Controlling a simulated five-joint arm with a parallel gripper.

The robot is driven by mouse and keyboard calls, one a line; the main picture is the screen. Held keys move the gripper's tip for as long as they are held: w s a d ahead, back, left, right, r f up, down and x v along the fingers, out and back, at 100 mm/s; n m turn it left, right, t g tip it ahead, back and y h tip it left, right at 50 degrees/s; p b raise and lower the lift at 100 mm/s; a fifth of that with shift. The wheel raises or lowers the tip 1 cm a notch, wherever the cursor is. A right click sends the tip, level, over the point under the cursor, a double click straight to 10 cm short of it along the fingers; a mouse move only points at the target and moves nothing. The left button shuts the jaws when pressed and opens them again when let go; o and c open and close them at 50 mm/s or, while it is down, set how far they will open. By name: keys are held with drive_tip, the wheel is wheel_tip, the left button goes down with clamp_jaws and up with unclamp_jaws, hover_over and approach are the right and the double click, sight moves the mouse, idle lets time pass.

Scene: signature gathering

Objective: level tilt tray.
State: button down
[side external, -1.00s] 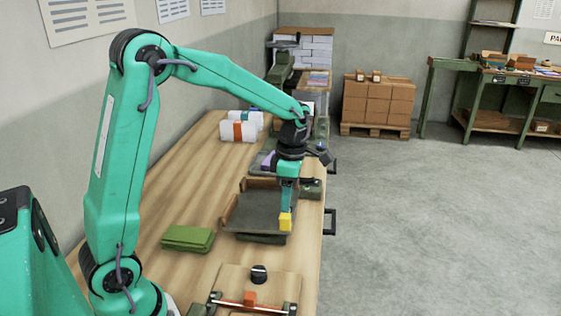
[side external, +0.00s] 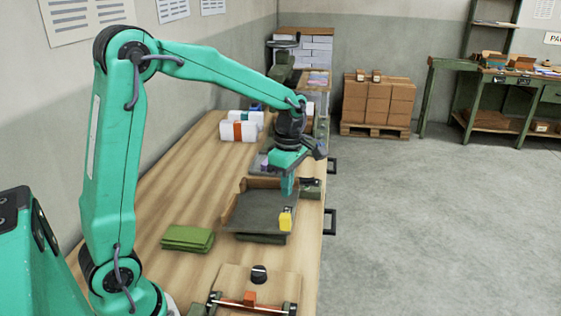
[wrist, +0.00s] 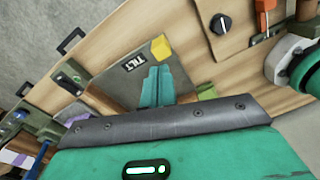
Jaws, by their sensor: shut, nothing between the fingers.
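The tilt tray (side external: 257,212) is a dark grey plate with brown raised edges at the back and left, on the wooden bench. In the wrist view the tray (wrist: 122,82) carries the word TILT. A yellow block (side external: 285,221) sits at its near right corner; it also shows in the wrist view (wrist: 160,47). My gripper (side external: 288,187) is shut and empty, above the right part of the tray and apart from the yellow block. Its teal fingers (wrist: 157,88) show in the wrist view. I cannot tell the tray's exact slope.
A green folded bundle (side external: 187,238) lies left of the tray. A wooden board with a black knob (side external: 259,273) and an orange slider (side external: 249,298) is in front. A black handle (side external: 330,221) juts from the bench's right edge.

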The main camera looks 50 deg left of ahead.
wheel_tip(320, 180, up, 8)
drive_tip(key=s+m+t, duration=0.2)
drive_tip(key=m+t, duration=0.1)
drive_tip(key=m, duration=2)
drive_tip(key=shift+s+a+t, duration=0.2)
drive_tip(key=shift+a+t, duration=0.1)
drive_tip(key=shift+a, duration=0.1)
drive_tip(key=shift+f, duration=0.15)
hover_over(290, 220)
drive_tip(key=a, duration=0.2)
drive_tip(key=x, duration=0.3)
drive_tip(key=s+x, duration=0.1)
drive_tip(key=x, duration=0.3)
drive_tip(key=s+x, duration=0.1)
drive_tip(key=x, duration=0.3)
drive_tip(key=shift+s+f, duration=0.25)
drive_tip(key=shift+f, duration=0.05)
drive_tip(key=shift+d+f, duration=0.15)
drive_tip(key=shift+f, duration=0.85)
drive_tip(key=shift+d+f+m, duration=0.3)
drive_tip(key=shift+d+f, duration=0.3)
drive_tip(key=shift+f, duration=0.15)
